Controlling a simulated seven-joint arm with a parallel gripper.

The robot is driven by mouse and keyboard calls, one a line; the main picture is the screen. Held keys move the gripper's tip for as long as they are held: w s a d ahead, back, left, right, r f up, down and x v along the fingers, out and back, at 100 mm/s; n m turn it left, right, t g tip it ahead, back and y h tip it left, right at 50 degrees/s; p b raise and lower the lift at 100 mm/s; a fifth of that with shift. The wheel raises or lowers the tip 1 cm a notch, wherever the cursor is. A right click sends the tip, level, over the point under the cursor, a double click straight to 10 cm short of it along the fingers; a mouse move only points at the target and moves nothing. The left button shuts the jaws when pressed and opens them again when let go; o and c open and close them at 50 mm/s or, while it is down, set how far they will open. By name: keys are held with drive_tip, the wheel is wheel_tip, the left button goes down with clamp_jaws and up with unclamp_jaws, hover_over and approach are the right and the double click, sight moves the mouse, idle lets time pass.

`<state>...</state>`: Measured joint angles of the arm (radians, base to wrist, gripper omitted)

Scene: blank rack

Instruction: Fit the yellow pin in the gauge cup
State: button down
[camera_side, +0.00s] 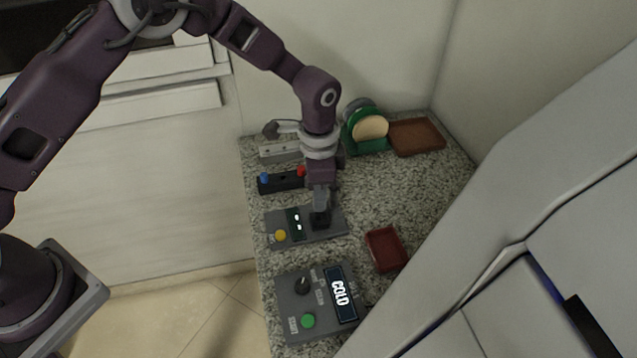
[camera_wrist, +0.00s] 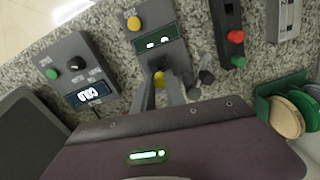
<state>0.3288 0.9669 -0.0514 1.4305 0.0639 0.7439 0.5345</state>
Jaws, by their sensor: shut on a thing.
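The yellow pin (camera_wrist: 159,79) shows between my fingers in the wrist view; most of it is hidden. My gripper (camera_wrist: 160,90) is shut on it, over the right end of the grey gauge panel (camera_wrist: 150,30). The same gripper (camera_side: 320,212) points down onto that panel (camera_side: 308,236) in the side view. The dark gauge cup (camera_wrist: 156,63) is right at the pin, partly covered by my fingers. How far the pin sits in the cup cannot be told. The panel has a small lit display (camera_side: 297,222) and a yellow button (camera_side: 280,236).
A black rack (camera_side: 283,182) with blue and red pins stands behind the panel; a green pin (camera_wrist: 238,62) also shows. A red tray (camera_side: 385,249), brown tray (camera_side: 417,137) and green disc holder (camera_side: 366,129) stand to the right.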

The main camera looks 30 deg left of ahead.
drive_tip(key=shift+f, duration=0.5)
drive_tip(key=shift+f, duration=1.55)
idle(0.8)
drive_tip(key=c, duration=1.3)
unclamp_jaws()
wheel_tip(320, 180, up, 7)
drive_tip(key=shift+r, duration=0.1)
